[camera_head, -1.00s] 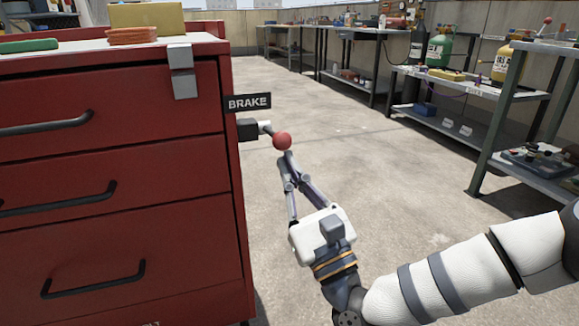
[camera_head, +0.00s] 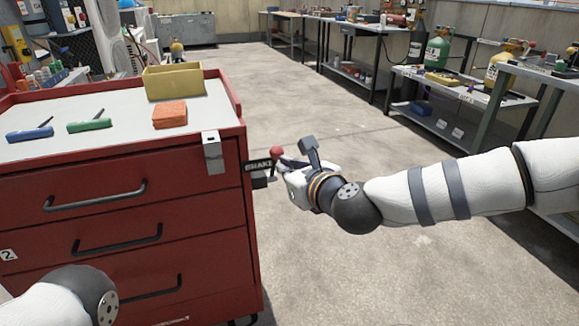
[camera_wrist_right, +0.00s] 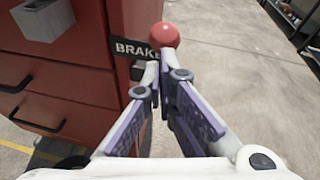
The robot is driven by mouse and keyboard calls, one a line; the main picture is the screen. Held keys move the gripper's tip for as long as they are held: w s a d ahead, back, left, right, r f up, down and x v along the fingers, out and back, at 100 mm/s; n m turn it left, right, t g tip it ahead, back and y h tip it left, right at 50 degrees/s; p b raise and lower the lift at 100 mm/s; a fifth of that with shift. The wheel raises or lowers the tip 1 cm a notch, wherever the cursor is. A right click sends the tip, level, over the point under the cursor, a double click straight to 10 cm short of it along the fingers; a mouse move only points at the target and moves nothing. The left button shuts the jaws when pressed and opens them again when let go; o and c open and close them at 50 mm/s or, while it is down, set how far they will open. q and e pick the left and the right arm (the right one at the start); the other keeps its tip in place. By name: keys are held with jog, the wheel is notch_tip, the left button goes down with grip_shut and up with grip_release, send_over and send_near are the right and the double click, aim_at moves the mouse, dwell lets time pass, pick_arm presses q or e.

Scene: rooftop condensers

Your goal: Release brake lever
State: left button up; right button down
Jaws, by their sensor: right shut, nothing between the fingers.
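The brake lever's red ball knob (camera_head: 277,152) shows beside the red cart (camera_head: 200,200), above and right of the black BRAKE label (camera_head: 257,167). In the right wrist view the knob (camera_wrist_right: 164,37) sits just beyond my fingertips, right of the label (camera_wrist_right: 133,49). The lever's shaft is mostly hidden behind my fingers. My right gripper (camera_head: 281,165) is shut and empty, with its tips close under the knob; I cannot tell whether they touch it. The fingers also show in the wrist view (camera_wrist_right: 158,58). My left gripper is out of view; only part of that arm shows at bottom left.
The cart top holds a yellow bin (camera_head: 173,83), an orange block (camera_head: 170,115), and green (camera_head: 90,125) and blue (camera_head: 30,133) tools. A metal bracket (camera_head: 212,152) is on its corner. Benches (camera_head: 465,110) line the right side. The floor between is clear.

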aim_at(280, 148)
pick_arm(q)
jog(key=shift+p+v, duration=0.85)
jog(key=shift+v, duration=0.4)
pick_arm(e)
jog(key=shift+g, duration=0.4)
jog(key=shift+w+a+r, duration=0.3)
jog(key=shift+w+r, duration=0.4)
jog(key=shift+w, duration=0.15)
jog(key=shift+w+a+r, duration=0.25)
jog(key=shift+w+r, duration=0.45)
jog(key=shift+w, duration=0.15)
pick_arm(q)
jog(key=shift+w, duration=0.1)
